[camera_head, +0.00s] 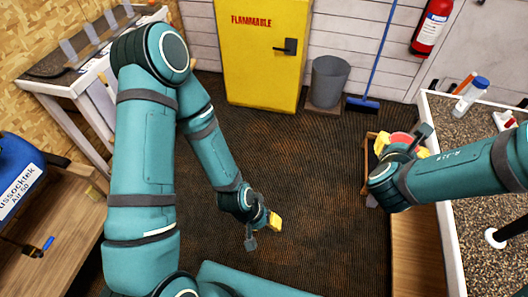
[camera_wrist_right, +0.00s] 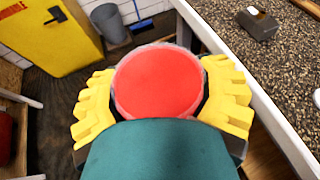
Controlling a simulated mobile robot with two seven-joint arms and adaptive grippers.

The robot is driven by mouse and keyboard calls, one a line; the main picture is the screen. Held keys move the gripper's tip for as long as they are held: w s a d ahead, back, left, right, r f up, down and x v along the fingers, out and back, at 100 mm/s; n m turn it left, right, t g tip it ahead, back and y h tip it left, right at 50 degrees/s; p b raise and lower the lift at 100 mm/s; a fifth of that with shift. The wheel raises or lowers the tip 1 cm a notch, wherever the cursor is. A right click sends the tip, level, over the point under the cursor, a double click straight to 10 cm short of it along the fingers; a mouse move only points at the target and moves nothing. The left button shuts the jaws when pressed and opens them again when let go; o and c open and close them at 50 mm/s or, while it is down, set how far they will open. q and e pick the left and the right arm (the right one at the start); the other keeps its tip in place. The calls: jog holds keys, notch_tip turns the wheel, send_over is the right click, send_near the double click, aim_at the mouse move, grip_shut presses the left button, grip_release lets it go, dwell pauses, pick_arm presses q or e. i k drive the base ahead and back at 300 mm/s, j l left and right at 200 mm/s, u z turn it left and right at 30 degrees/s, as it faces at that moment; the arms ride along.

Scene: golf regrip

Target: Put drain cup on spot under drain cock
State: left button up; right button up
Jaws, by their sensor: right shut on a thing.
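A round red cup-like thing with a pale clear rim, which I take for the drain cup (camera_wrist_right: 157,82), sits between the yellow fingers of my right gripper (camera_wrist_right: 162,98). The fingers press it from both sides. In the head view its red top (camera_head: 402,138) shows at the left edge of the right-hand bench, partly hidden by my right gripper (camera_head: 403,148). My left gripper (camera_head: 263,231) hangs over the dark floor mid-view, empty, its fingers apart. I cannot make out a drain cock or a marked spot in either view.
The speckled right bench (camera_head: 490,270) carries a blue-capped bottle (camera_head: 470,98); a dark grey block (camera_wrist_right: 257,22) shows in the wrist view. A grey bin (camera_head: 328,82), a blue broom (camera_head: 362,104) and a yellow cabinet (camera_head: 262,60) stand behind. The middle floor is clear.

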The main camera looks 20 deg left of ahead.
aim_at(64, 264)
jog(key=j+u, duration=0.1)
jog(key=u, duration=4.05)
jog(key=i+l, duration=0.35)
jog(key=i+l+u, duration=0.15)
jog(key=i+l, duration=0.2)
jog(key=l, duration=0.2)
jog(key=i+l+z, duration=0.1)
jog(key=l, duration=0.15)
jog(key=i+l, duration=0.1)
jog(key=l, duration=0.15)
jog(key=z, duration=0.05)
